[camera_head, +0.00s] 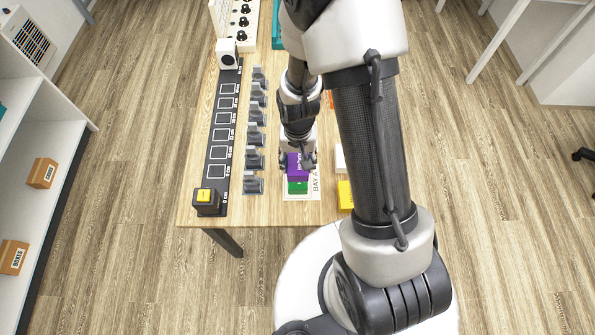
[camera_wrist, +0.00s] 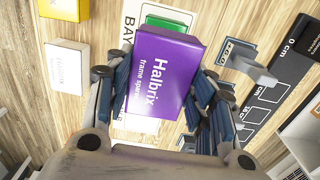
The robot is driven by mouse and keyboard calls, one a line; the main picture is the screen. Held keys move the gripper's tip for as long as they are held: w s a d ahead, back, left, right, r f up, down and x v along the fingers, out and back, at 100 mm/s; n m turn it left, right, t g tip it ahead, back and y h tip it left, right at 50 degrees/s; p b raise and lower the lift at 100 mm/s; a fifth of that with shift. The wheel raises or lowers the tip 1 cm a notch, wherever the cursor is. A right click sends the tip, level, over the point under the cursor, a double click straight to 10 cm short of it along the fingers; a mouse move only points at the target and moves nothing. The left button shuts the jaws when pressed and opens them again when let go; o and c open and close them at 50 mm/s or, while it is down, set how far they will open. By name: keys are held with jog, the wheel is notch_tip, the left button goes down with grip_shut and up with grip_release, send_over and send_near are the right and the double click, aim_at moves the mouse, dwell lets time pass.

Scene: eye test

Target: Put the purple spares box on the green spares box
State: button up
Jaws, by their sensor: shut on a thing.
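The purple spares box (camera_head: 298,164) is between the fingers of my gripper (camera_head: 297,160), near the table's front edge. In the wrist view the purple box (camera_wrist: 160,72) shows its "Halbrix frame spares" label, with the fingers of my gripper (camera_wrist: 160,90) against its two sides. The green spares box (camera_head: 298,187) shows just below the purple one in the head view, on a card marked "BAY A". In the wrist view only a strip of the green box (camera_wrist: 164,22) shows past the purple box's edge. I cannot tell whether the two boxes touch.
A white box (camera_head: 340,158) and a yellow box (camera_head: 346,194) stand to the right, partly behind my arm. A row of grey brackets (camera_head: 254,160) and a black marked strip (camera_head: 217,150) with a yellow-topped block (camera_head: 206,198) lie to the left.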

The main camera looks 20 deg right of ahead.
aim_at(298, 170)
jog(key=shift+f+b, duration=0.65)
jog(key=shift+f, duration=1.9)
jog(key=shift+f, duration=0.2)
jog(key=o, duration=1.1)
jog(key=shift+r, duration=0.1)
